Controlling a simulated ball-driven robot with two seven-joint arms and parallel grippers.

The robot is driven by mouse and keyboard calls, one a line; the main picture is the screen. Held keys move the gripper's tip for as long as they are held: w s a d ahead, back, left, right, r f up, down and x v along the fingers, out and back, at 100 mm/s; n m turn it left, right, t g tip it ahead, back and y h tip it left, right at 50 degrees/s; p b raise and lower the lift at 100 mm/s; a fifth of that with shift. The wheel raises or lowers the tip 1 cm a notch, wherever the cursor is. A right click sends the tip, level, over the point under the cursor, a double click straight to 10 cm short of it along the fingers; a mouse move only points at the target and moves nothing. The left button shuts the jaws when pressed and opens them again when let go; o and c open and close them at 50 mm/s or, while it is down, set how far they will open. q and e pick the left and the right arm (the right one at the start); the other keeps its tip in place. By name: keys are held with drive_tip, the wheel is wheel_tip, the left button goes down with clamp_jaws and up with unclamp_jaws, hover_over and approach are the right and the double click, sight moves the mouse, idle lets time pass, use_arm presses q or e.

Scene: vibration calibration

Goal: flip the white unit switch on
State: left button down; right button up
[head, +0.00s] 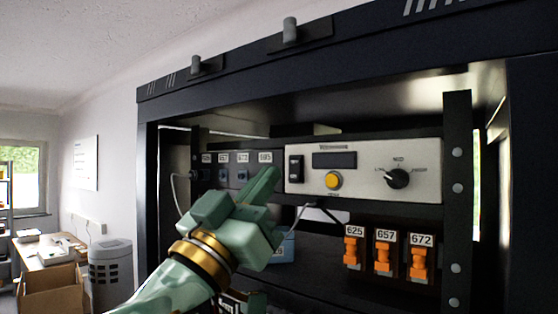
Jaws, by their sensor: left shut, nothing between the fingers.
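The white unit (412,159) is mounted in the black rack. Its black rocker switch (295,169) is at the left end of its front panel; I cannot tell its position. The unit also has a dark display (334,160), a yellow button (333,180) and a black rotary knob (397,178). My left gripper (270,178) is shut and empty. Its fingertips point up and right, just left of and slightly below the switch in the picture. The gripper covers part of the panel to the left. I cannot tell whether it touches anything. My right gripper is not in view.
Orange breakers (386,260) labelled 625, 657 and 672 sit below the unit. A dark panel with numbered labels (242,158) is left of it. A rack upright (457,200) stands at right. A blue box (286,248) is partly hidden behind my gripper.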

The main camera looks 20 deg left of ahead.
sight(294, 170)
use_arm(q)
drive_tip(key=w, duration=0.1)
drive_tip(key=w+d, duration=0.1)
drive_tip(key=w+f, duration=0.1)
drive_tip(key=shift+w+d, duration=0.15)
drive_tip(key=shift+w, duration=0.2)
drive_tip(key=shift+r, duration=0.1)
